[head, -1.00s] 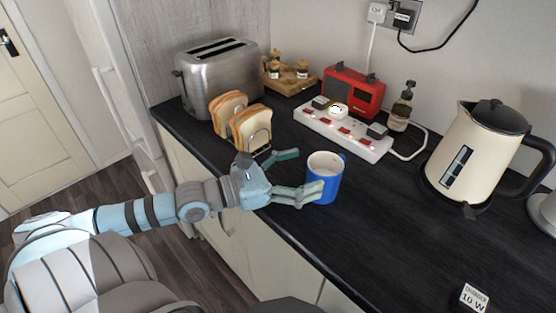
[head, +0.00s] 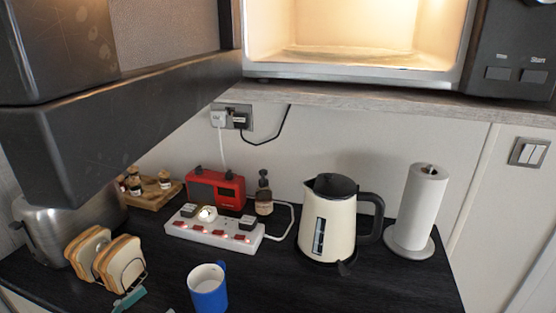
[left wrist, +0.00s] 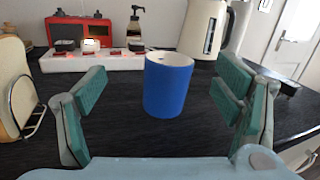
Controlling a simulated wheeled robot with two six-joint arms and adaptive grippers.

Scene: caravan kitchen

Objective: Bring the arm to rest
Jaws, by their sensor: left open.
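My left gripper (left wrist: 160,108) is open and empty, with its green-padded fingers wide apart in the left wrist view. A blue mug (left wrist: 168,88) with a white inside stands upright on the dark counter, beyond and between the fingertips. The mug also shows near the bottom of the head view (head: 208,290). There, only a green fingertip of my left gripper (head: 130,299) shows at the bottom edge, left of the mug, by the toast rack. The rest of my left arm is out of the head view. My right gripper is not in view.
The counter (head: 400,285) carries toast in a rack (head: 105,258), a toaster (head: 62,240), a power strip (head: 214,231), a red radio (head: 216,189), a bottle (head: 264,194), a kettle (head: 331,220) and a paper roll (head: 416,210). An open lit microwave (head: 355,75) is above.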

